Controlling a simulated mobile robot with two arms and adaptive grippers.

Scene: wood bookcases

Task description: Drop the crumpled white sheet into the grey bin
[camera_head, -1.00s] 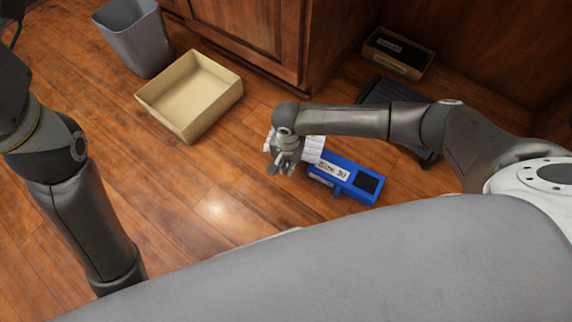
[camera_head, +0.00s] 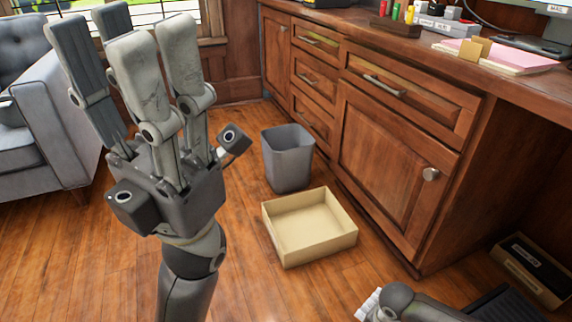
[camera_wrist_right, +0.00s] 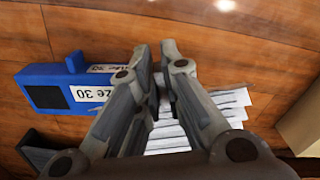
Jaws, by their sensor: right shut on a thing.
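The grey bin (camera_head: 288,160) stands upright and open on the wood floor, near the drawer cabinet in the head view. The crumpled white sheet (camera_head: 368,304) shows partly at the bottom edge of the head view, beside my right arm. In the right wrist view the sheet (camera_wrist_right: 230,98) looks pleated and lies behind and between the fingers. My right gripper (camera_wrist_right: 160,62) is shut on it, with its fingertips close together; its fingers are out of the head view. My left gripper (camera_head: 130,50) is raised at the left, open and empty, fingers pointing up.
A shallow cardboard box (camera_head: 310,228) sits on the floor in front of the bin. The wooden cabinet (camera_head: 400,155) rises to its right. A blue labelled box (camera_wrist_right: 50,86) lies beside my right gripper. A grey armchair (camera_head: 50,120) stands at far left.

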